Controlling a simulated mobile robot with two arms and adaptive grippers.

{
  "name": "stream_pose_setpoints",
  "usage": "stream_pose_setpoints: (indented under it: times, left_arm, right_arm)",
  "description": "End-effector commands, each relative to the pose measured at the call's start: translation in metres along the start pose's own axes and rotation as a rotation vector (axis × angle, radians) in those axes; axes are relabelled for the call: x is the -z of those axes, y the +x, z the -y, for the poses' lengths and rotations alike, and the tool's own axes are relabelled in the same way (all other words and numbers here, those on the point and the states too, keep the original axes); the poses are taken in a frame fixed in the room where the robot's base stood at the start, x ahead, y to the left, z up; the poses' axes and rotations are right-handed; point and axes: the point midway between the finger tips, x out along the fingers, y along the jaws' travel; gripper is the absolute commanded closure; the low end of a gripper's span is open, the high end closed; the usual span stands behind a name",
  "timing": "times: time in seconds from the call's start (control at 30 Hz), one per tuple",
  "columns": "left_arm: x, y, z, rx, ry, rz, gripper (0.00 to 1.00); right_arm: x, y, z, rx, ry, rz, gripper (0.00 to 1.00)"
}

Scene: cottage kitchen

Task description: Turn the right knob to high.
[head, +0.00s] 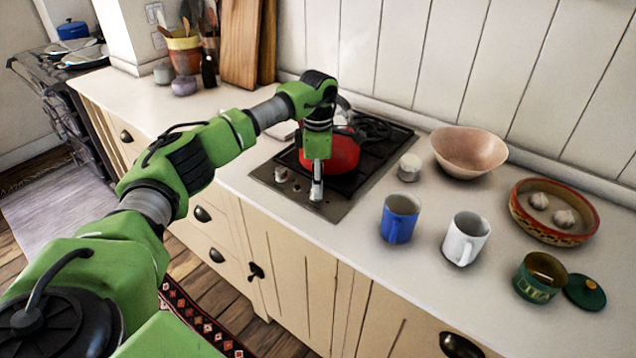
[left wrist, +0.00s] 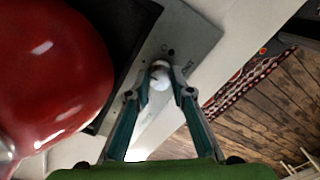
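The hob (head: 347,208) is a dark cooktop with a grey front strip set into the counter. A red pot (head: 343,152) stands on it and fills the left of the left wrist view (left wrist: 50,75). My left gripper (head: 316,192) points down at the right end of the strip. In the left wrist view its fingertips close in on both sides of the pale right knob (left wrist: 160,78) and appear to touch it. The knob's setting cannot be read clearly. Another knob (head: 281,174) shows farther left on the strip. My right gripper is not in view.
Right of the hob stand a small white jar (head: 409,167), a blue mug (head: 400,219), a white mug (head: 465,239), a pinkish bowl (head: 469,152), a bowl of garlic (head: 520,212) and a green tin (head: 538,278). Counter left of the hob is mostly clear.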

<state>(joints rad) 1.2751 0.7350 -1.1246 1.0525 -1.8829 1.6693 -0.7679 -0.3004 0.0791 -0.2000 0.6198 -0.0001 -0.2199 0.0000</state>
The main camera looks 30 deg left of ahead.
Motion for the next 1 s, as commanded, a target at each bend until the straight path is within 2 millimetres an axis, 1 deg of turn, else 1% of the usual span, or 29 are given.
stream_pose_setpoints:
  times: [0.27,0.47,0.67,1.0]
  left_arm:
    - [0.000,-0.001,0.000,0.000,-0.009,0.000,1.00]
    - [0.000,-0.001,0.000,0.000,-0.072,0.001,1.00]
    - [-0.001,-0.002,-0.001,0.000,-0.209,0.001,1.00]
    - [0.000,-0.002,-0.002,0.000,-0.526,0.001,1.00]
  right_arm:
    - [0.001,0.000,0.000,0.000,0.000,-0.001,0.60]
    - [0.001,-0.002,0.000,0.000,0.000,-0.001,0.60]
    - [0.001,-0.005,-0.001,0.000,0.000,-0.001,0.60]
    - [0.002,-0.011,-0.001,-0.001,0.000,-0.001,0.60]
